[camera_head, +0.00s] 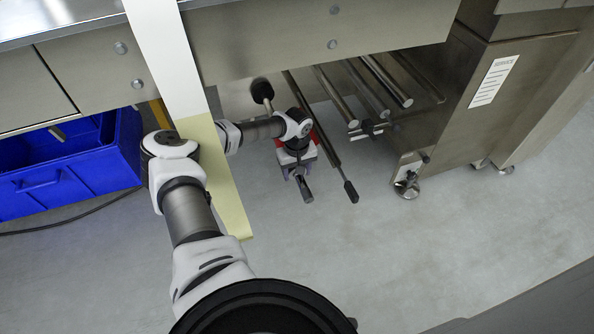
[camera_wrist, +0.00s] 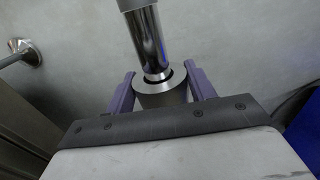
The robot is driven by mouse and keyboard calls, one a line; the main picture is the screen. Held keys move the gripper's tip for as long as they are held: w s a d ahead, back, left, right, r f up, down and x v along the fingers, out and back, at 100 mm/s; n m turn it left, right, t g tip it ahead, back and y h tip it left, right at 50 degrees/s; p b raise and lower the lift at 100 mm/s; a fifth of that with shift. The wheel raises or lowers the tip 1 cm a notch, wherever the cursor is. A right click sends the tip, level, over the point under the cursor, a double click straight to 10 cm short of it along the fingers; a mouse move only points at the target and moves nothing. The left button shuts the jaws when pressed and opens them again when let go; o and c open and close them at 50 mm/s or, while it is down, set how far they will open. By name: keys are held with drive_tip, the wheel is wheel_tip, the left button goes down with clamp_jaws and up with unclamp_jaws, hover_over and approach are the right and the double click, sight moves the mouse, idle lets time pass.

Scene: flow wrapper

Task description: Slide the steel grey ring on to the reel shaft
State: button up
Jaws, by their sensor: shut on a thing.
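My gripper (camera_head: 299,172), with purple fingers, is below the machine's underside near the middle of the head view. In the wrist view my gripper (camera_wrist: 161,90) is shut on the steel grey ring (camera_wrist: 162,99), a short thick cylinder with its opening facing up the picture. A shiny round shaft (camera_wrist: 149,42) comes down from the top edge and meets that opening, with a dark gap around its narrower end. I cannot tell how deep it sits. In the head view a grey shaft end (camera_head: 304,188) sticks out at the fingers. The ring is mostly hidden there.
A long rod with a black end (camera_head: 350,191) runs close to the right of my gripper. Several steel rollers (camera_head: 386,80) lie beyond it. A cream film strip (camera_head: 225,185) hangs beside my arm. A blue bin (camera_head: 70,175) stands left. Open floor lies in front.

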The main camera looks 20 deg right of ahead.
drive_tip(key=o, duration=1.2)
drive_tip(key=shift+c, duration=0.2)
wheel_tip(320, 180, up, 8)
drive_tip(key=shift+f+p, duration=0.2)
drive_tip(key=shift+p, duration=0.9)
